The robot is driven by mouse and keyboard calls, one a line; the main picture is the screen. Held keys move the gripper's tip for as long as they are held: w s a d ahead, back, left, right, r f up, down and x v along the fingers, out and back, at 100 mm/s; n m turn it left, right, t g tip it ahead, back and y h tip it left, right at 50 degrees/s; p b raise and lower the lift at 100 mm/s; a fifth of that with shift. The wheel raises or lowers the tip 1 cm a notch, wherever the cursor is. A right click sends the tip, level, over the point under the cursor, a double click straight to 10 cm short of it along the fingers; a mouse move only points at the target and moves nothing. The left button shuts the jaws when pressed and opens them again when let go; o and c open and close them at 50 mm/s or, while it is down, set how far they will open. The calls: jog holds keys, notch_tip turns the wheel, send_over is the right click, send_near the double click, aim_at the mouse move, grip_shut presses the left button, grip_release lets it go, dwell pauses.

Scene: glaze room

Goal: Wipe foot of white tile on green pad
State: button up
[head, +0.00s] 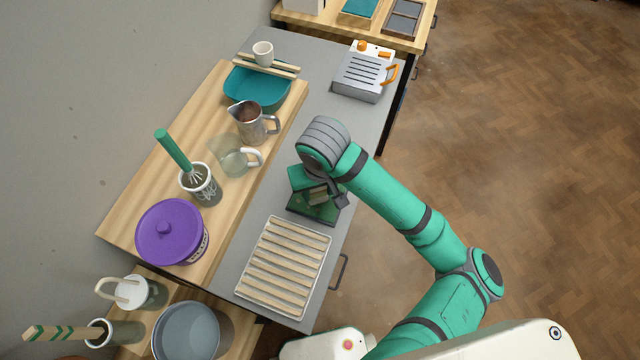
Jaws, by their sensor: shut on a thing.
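My gripper (325,196) points down at the middle right of the worktop, just above the dark green pad (326,213). It is shut on a small pale piece, which I take to be the white tile (318,197); my fingers and wrist hide most of it. The tile's foot is not visible. The pad lies on the grey worktop near its right edge, partly covered by my gripper. I cannot tell whether the tile touches the pad.
A slatted wooden rack (285,266) lies empty in front of the pad. A purple lidded pot (168,232), whisk cup (200,185), glass jug (231,157), metal pitcher (250,122) and teal basin (257,90) stand left. A grey slotted box (360,77) with an orange handle is behind.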

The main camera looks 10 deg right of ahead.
jog(key=shift+s+a+f, duration=0.1)
jog(key=shift+s+a, duration=0.2)
jog(key=shift+s, duration=0.1)
notch_tip(320, 180, up, 8)
dwell(0.9)
dwell(0.4)
